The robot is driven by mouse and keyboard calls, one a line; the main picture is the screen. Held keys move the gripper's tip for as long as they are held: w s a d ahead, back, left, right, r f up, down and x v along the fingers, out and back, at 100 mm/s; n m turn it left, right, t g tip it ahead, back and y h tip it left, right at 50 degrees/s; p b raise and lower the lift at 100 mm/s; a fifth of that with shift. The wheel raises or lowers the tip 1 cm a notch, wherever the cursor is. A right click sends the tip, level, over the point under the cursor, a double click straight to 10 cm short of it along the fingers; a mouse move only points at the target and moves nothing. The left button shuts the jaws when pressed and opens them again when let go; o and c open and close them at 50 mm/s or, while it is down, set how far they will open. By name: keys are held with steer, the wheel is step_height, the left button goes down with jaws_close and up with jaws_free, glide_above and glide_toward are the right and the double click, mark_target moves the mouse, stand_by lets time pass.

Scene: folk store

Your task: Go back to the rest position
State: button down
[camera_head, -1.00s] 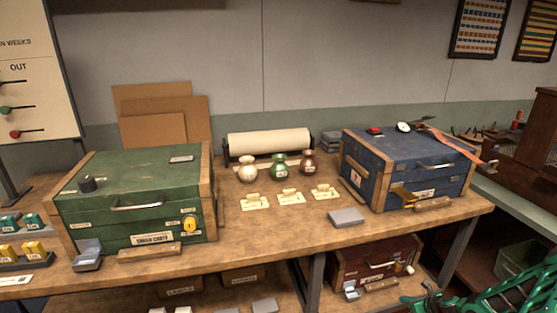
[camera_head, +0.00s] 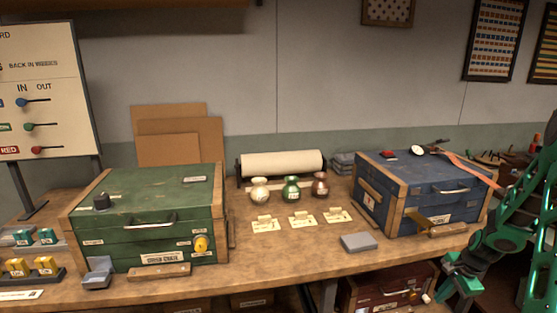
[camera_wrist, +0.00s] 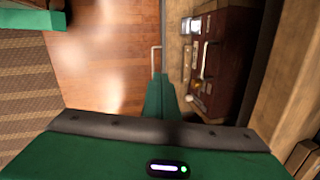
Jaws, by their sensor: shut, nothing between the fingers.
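My gripper (camera_wrist: 160,80) shows in the wrist view with its green fingers together and nothing between them. It points down past the bench edge, over the wooden floor (camera_wrist: 105,50). A dark red chest (camera_wrist: 225,60) lies to the right of the fingers in that view, apart from them. In the head view my green arm stands at the right edge, in front of the bench, right of the blue chest (camera_head: 440,190). I cannot clearly make out the fingertips there.
The bench holds a green chest (camera_head: 150,205), a cream vase (camera_head: 259,190), a green vase (camera_head: 291,189), a dark red vase (camera_head: 320,184), several cards and a grey box (camera_head: 359,242). The red chest (camera_head: 390,288) stands below the bench. The bench front between the chests is mostly clear.

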steer(key=s+a+r+n+g+h, duration=0.1)
steer(key=s+a+r+n, duration=0.4)
steer(key=s+r, duration=0.6)
steer(key=s+a+r+n+g+h, duration=0.1)
steer(key=s+a+r+n, duration=0.45)
steer(key=r, duration=0.75)
steer(key=s+a+r, duration=0.1)
steer(key=s+a, duration=0.2)
steer(key=s, duration=0.3)
steer(key=s+a+r+n+y, duration=0.1)
steer(key=s+a+r, duration=0.1)
steer(key=s, duration=0.5)
steer(key=shift+a, duration=0.4)
steer(key=shift+r+n, duration=0.1)
steer(key=shift+n, duration=0.15)
steer(key=shift+w+f+g, duration=0.25)
steer(key=shift+w+g, duration=0.05)
steer(key=shift+w, duration=0.35)
